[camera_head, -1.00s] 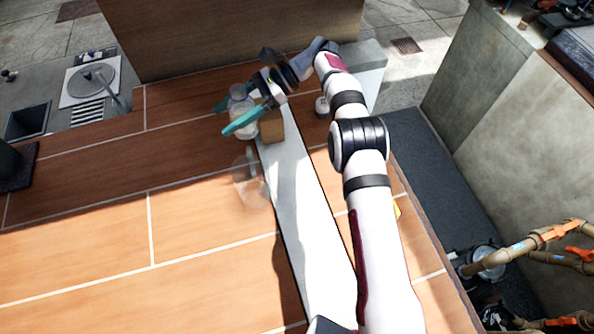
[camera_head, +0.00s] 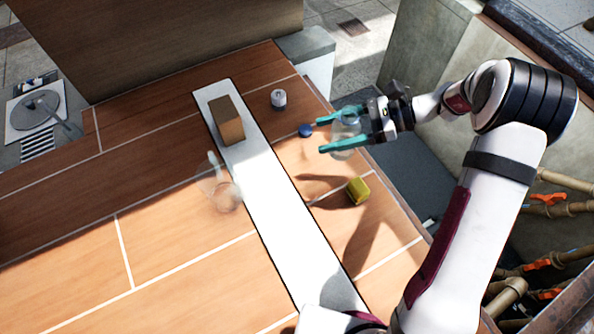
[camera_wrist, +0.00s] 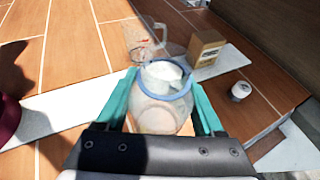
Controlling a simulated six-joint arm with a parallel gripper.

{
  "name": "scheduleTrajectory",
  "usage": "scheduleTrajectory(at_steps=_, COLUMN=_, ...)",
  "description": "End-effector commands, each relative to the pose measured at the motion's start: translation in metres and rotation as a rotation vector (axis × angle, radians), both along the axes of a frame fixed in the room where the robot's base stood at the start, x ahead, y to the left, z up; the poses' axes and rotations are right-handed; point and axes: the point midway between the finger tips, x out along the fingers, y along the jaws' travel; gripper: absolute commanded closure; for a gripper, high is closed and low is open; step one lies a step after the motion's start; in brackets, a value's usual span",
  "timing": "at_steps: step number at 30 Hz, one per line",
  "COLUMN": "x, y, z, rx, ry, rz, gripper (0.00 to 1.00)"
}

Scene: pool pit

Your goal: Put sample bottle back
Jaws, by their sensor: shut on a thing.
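The sample bottle (camera_head: 346,146) is a clear round jar. My gripper (camera_head: 335,135) is shut on it with teal fingers on both sides, at the right side of the tiled wooden top. In the wrist view the bottle (camera_wrist: 160,112) sits between the fingers, with a blue ring around its neck and something whitish inside its mouth. A small round blue thing (camera_head: 305,130) shows just left of the fingertips in the head view. I cannot tell whether the bottle's base touches anything.
A brown block (camera_head: 227,120) stands on the white strip (camera_head: 268,210). A small white container (camera_head: 279,98) stands behind, right of the strip. A clear glass vessel (camera_head: 225,195) is left of the strip. A yellow block (camera_head: 358,191) lies near the right edge. The left of the top is clear.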

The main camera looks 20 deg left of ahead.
Motion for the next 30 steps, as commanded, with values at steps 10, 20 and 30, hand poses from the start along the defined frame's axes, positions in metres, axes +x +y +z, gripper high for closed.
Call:
scheduleTrajectory(at_steps=10, x=-0.015, y=-0.003, z=-0.012, rx=0.000, ry=0.005, rz=-0.053, gripper=0.94)
scheduleTrajectory(at_steps=20, x=-0.020, y=0.070, z=-0.056, rx=-0.001, ry=0.006, rz=-0.050, gripper=0.94)
scheduleTrajectory(at_steps=30, x=-0.020, y=0.094, z=-0.100, rx=0.000, ry=0.007, rz=-0.056, gripper=0.95)
